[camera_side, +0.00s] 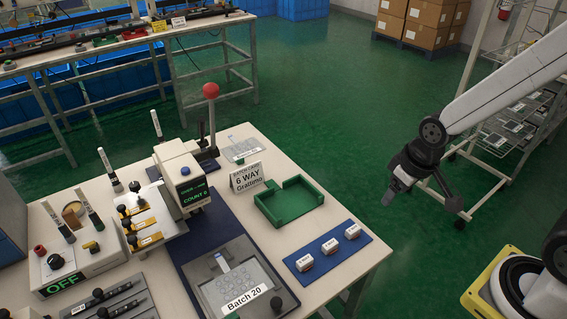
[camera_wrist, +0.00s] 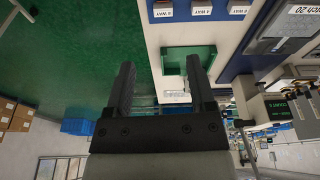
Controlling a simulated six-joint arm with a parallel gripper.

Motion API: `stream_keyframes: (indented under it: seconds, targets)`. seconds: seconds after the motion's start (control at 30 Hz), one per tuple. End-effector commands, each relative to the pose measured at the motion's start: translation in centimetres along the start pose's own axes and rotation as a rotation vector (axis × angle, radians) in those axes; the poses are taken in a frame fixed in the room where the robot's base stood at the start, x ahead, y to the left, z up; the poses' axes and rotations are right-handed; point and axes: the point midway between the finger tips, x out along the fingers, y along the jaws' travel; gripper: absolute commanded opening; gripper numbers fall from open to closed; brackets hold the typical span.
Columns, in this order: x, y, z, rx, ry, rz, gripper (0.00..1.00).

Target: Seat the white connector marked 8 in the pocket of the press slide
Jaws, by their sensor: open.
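Three white connectors sit in a row on a blue mat (camera_side: 315,267): one at the left (camera_side: 305,263), one in the middle (camera_side: 329,246) and one at the right (camera_side: 352,231). They also show at the top of the wrist view, where the leftmost (camera_wrist: 162,10) seems to read 8 WAY, though the digit is blurred. The press (camera_side: 184,180) has a red-knobbed lever and a COUNT 0 display. I cannot clearly make out its slide's pocket. My gripper (camera_side: 388,199) is open and empty, right of the table and above the floor; its fingers (camera_wrist: 160,82) are apart in the wrist view.
A green open tray (camera_side: 290,206) stands between the press and the mat, with a 6 WAY sign (camera_side: 246,177) behind it. A grey plate (camera_side: 277,285) with a Batch 20 film lies in front of the press. Control boxes crowd the table's left. Green floor (camera_side: 340,100) is clear behind.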

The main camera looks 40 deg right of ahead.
Motion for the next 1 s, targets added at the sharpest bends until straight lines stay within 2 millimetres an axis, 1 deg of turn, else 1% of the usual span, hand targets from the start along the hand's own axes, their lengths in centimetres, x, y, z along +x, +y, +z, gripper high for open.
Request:
stream_keyframes:
  seconds: [0.17,0.37,0.73,0.9,1.0]
  targets:
    - [1.2,0.0,-0.9,-0.167,-0.029,-0.005,0.71]
    - [3.4,-0.1,-2.2,-0.447,-0.068,-0.021,0.71]
    - [8.3,-0.2,-4.1,-0.991,-0.133,-0.085,0.71]
    - [10.8,-0.3,-4.6,-1.23,-0.154,-0.126,0.71]
    - [12.0,-0.3,-4.8,-1.345,-0.161,-0.148,0.71]
